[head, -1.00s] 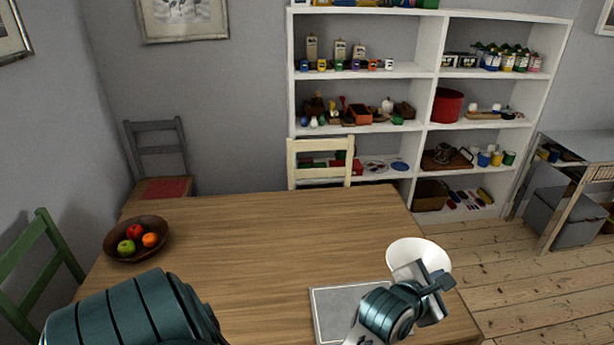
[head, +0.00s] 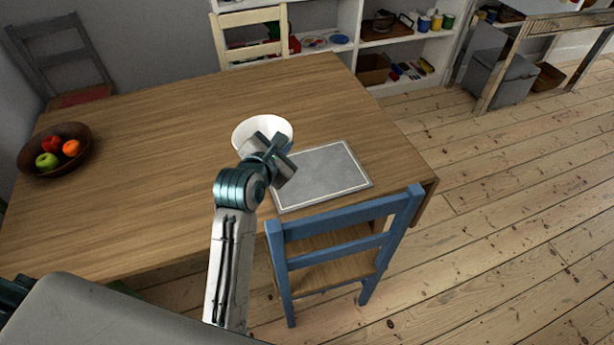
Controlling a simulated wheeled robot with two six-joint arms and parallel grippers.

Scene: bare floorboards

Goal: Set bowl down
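The white bowl (head: 248,131) is upright over the wooden table (head: 165,185), just left of the grey mat. My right gripper (head: 276,150) is at the bowl's near side and appears shut on its rim. The gripper body covers part of the bowl, and the fingertips are hidden. I cannot tell whether the bowl's base touches the table. The grey rectangular mat (head: 325,176) with a pale border lies flat near the table's front right corner. My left gripper is out of view.
A brown bowl of fruit (head: 35,166) stands at the table's left. A blue chair (head: 345,240) is at the near edge, a cream chair (head: 250,18) at the far side and a grey chair (head: 62,50) at the back left. The table's middle is clear.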

